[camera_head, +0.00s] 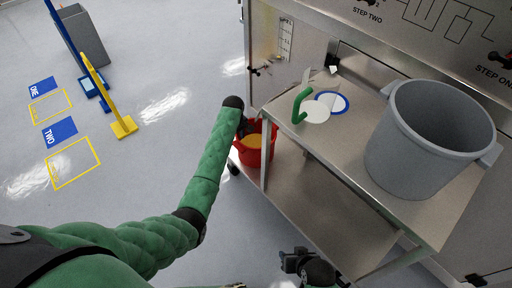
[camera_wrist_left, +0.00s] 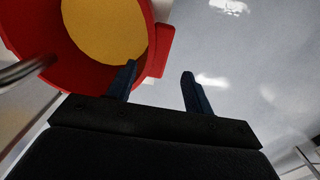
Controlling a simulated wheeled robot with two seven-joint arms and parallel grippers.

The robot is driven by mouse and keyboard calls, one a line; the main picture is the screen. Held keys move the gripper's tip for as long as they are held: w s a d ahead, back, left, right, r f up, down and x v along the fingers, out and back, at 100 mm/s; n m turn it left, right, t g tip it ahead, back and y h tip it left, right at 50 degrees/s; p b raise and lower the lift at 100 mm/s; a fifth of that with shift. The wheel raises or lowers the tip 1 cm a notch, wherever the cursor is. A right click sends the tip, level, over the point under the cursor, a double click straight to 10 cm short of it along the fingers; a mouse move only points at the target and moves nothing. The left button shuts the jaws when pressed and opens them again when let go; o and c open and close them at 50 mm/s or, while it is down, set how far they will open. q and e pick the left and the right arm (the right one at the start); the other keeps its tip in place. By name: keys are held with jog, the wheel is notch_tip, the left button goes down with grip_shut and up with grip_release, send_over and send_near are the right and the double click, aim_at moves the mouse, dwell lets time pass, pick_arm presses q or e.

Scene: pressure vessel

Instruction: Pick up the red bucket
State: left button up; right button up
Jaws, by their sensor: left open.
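The red bucket (camera_head: 266,157), with a yellow inside bottom or contents (camera_head: 253,141), stands low by the left end of the metal cart. My left arm partly covers it in the head view. My left gripper (camera_head: 243,126) is at its near left rim. In the left wrist view the bucket (camera_wrist_left: 85,78) fills the upper left, with a red tab (camera_wrist_left: 158,52) sticking out from its rim. My left gripper (camera_wrist_left: 158,76) is open, its fingers pointing toward this tab; contact cannot be told. My right gripper (camera_head: 292,262) is at the bottom of the head view, away from the bucket; its jaws are unclear.
The metal cart (camera_head: 345,160) carries a large grey pot (camera_head: 415,150), a green hook-shaped thing (camera_head: 299,105) and round discs (camera_head: 331,101). A cart leg stands close beside the bucket. Floor at left is open, with marked squares (camera_head: 74,163) and a yellow-blue stand (camera_head: 105,95).

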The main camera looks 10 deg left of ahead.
aim_at(239, 146)
pick_arm(q)
jog(key=shift+s+d+f, duration=0.1)
jog(key=shift+d+f, duration=0.15)
jog(key=shift+f, duration=1.15)
jog(key=shift+d+f, duration=0.2)
jog(key=shift+f, duration=1.2)
grip_shut()
